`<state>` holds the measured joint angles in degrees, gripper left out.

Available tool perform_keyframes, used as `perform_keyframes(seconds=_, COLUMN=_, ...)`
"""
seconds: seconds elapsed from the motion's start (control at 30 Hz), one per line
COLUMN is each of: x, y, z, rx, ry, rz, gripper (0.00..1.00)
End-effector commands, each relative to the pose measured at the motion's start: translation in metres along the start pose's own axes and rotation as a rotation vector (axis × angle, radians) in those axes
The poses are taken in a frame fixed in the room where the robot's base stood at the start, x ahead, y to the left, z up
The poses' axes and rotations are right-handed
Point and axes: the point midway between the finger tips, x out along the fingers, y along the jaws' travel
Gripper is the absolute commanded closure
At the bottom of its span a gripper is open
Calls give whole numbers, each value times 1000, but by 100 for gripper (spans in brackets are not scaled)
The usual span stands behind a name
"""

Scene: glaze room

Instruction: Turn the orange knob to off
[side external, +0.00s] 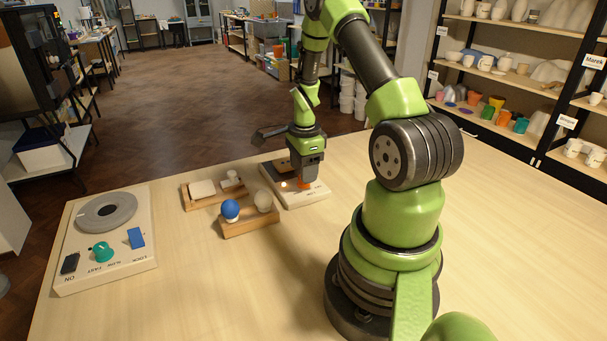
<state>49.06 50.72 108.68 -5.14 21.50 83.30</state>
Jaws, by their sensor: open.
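The orange knob (304,185) sits on a small cream control panel (311,199) near the back middle of the table. Only part of the knob shows below my gripper. My gripper (302,176) points down right over the knob, with its fingertips at or around it. The fingers are open, and I cannot tell whether they touch the knob. The panel's markings are too small to read, and the knob's pointer direction is hidden. A small pale light spot (284,184) shows on the panel left of the knob.
Left of the panel are a wooden tray (203,203) with pale pieces and a wooden block (250,229) holding a blue ball and a beige ball. A larger panel (84,268) with a green knob (102,251) and a blue switch (136,238) lies at the left. The front middle is clear.

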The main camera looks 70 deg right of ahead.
Motion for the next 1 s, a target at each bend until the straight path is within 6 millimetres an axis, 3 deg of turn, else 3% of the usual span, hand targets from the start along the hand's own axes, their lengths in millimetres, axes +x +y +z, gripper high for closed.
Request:
perform_keyframes(seconds=0.2, x=19, y=0, z=0, rx=-1, ry=-1, rz=0, gripper=48)
perform_keyframes(seconds=0.47, x=20, y=0, z=0, rx=-1, ry=0, rz=-2, gripper=48)
perform_keyframes(seconds=0.5, x=20, y=0, z=0, rx=-1, ry=0, rz=-2, gripper=50)
perform_keyframes(seconds=0.7, x=20, y=0, z=0, rx=-1, ry=0, rz=-2, gripper=96)
perform_keyframes(seconds=1.0, x=20, y=-1, z=0, rx=-25, ry=-1, rz=-2, gripper=97)
